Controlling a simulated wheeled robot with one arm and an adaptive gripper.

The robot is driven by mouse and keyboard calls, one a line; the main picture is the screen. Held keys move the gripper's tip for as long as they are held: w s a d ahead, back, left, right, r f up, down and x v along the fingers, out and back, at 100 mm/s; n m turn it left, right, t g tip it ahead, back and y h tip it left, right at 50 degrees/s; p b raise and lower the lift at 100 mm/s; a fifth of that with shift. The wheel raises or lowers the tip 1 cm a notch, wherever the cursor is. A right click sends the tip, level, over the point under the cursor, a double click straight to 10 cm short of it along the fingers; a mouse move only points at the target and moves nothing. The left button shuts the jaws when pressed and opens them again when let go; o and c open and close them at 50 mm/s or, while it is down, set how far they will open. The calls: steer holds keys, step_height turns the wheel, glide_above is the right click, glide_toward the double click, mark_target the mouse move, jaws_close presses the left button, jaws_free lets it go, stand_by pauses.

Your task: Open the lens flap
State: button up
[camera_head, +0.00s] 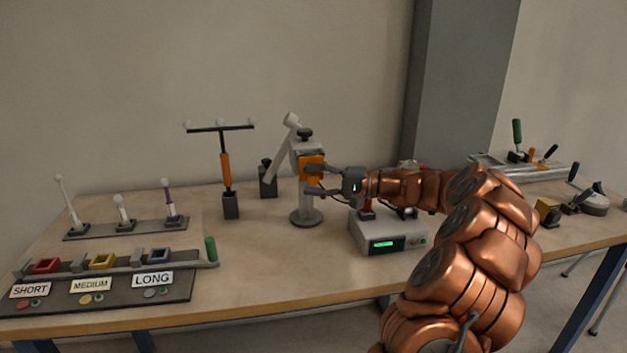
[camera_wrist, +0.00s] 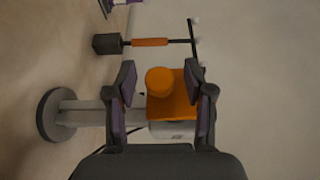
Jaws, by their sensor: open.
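The lens flap is an orange square plate (camera_head: 311,170) on the front of a grey device (camera_head: 307,150) on a round-footed post. In the wrist view the orange flap (camera_wrist: 184,105) carries a round orange knob (camera_wrist: 159,81). My gripper (camera_head: 312,181) is at the flap, reaching from the right. In the wrist view my gripper (camera_wrist: 163,92) is open, with one finger on each side of the knob and flap. I cannot tell whether either finger touches it. The flap lies over the device's face, and the fingers hide part of it in the head view.
A T-handled orange tool (camera_head: 225,170) stands in a dark block left of the device. A grey box with a green display (camera_head: 390,236) stands close on the right, under my arm. A rack of labelled sockets (camera_head: 100,285) lies at the front left. Bare table lies between.

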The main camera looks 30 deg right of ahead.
jaws_close()
stand_by(0.5)
